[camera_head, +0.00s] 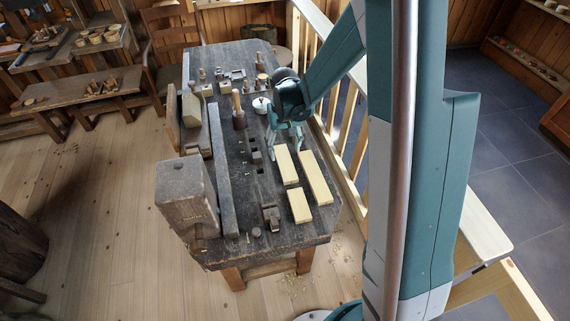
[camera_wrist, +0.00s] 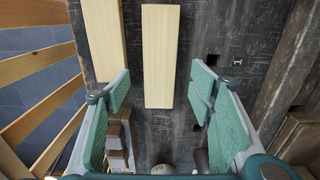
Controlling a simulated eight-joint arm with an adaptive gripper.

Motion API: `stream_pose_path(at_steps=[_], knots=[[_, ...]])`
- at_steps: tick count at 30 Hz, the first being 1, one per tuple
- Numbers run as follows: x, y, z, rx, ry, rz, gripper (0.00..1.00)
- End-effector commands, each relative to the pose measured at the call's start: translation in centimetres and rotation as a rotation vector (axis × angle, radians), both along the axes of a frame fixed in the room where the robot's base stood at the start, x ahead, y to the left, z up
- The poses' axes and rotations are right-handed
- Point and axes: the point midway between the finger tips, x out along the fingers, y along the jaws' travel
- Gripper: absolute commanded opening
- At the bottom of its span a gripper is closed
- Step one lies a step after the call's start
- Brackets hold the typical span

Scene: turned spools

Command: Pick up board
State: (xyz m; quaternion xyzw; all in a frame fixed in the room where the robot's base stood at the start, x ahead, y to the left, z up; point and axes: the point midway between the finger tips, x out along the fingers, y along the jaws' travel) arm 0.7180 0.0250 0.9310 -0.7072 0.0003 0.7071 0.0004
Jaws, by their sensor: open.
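Three pale boards lie flat on the dark bench top (camera_head: 262,205) in the head view: a left board (camera_head: 286,167), a longer right board (camera_head: 316,178) and a short near board (camera_head: 299,206). My gripper (camera_head: 286,149) is open and empty at the far end of the left board. In the wrist view the left board (camera_wrist: 160,55) shows centred between the spread fingers (camera_wrist: 159,84), with its end toward me. It appears apart from both fingers. The longer board (camera_wrist: 103,38) lies beside it, beyond the left finger. The height gap is hard to judge.
A wooden mallet (camera_head: 238,110), a small plane (camera_head: 271,216) and several small tools stand on the bench. A big vise block (camera_head: 186,194) is at its near left. A wooden railing (camera_head: 345,133) runs close along the right side.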

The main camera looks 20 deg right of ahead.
Motion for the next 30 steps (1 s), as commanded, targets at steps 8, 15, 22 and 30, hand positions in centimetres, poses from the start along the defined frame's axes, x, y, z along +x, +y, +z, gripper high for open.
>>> stream_pose_path(at_steps=[8, 15, 22, 30], knots=[[0.0, 0.0, -1.3, 0.000, 0.000, 0.000, 0.54], [0.0, 0.0, -1.3, 0.000, 0.000, 0.001, 0.54], [-0.1, 0.0, -2.1, 0.000, 0.000, 0.001, 0.54], [-0.3, -0.1, -4.8, 0.000, 0.000, 0.001, 0.54]])
